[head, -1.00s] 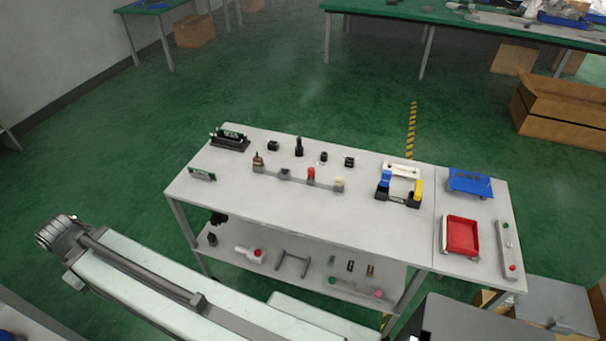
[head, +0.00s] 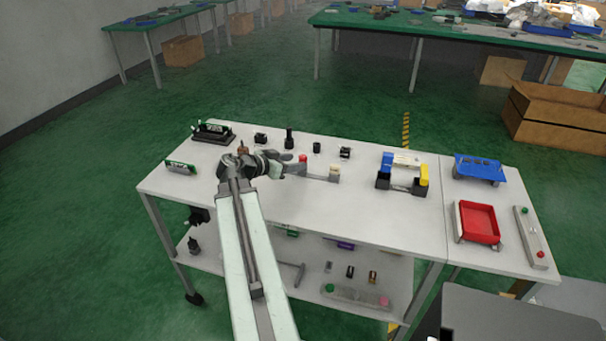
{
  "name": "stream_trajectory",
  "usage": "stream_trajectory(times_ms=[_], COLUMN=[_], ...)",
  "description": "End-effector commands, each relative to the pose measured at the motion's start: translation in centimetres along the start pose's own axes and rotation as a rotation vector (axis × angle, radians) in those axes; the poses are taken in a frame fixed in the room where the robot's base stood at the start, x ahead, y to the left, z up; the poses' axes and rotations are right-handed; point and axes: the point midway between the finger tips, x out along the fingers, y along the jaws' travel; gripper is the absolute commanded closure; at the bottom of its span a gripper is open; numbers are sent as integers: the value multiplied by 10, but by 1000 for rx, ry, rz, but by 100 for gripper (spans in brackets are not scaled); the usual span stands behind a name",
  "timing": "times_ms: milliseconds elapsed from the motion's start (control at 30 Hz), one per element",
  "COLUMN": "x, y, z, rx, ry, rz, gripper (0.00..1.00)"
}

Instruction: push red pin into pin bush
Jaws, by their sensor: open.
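The red pin (head: 303,158) shows as a small red cap on a low grey bar fixture (head: 320,177) in the middle of the table. A cream block (head: 335,171) stands at the right end of that bar. A brown-topped piece (head: 242,150) shows just behind my wrist. My gripper (head: 281,168) is over the left part of the bar, pointing right, just left of the red pin. It is open. The fingers are small here, and I cannot tell whether they touch anything. My arm hides the left part of the bar. I cannot make out the pin bush.
Several black parts, one a tall post (head: 289,139), stand behind the bar. A black fixture (head: 213,132) is at the back left. A blue-yellow bracket (head: 402,174), red tray (head: 479,223) and blue tray (head: 479,168) are to the right. The tabletop (head: 350,215) in front is clear.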

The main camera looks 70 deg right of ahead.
Motion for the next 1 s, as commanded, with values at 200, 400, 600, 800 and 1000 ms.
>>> stream_trajectory(times_ms=[200,400,600,800,1000], x=[16,27,55,79,78], y=[0,0,2,2,3], z=[1,-1,1,0,-2], rx=[1,-1,1,-1,-1], ry=[0,-1,-1,-2,-2], rz=[3,1,3,1,2], gripper=[51,51,51,51,62])
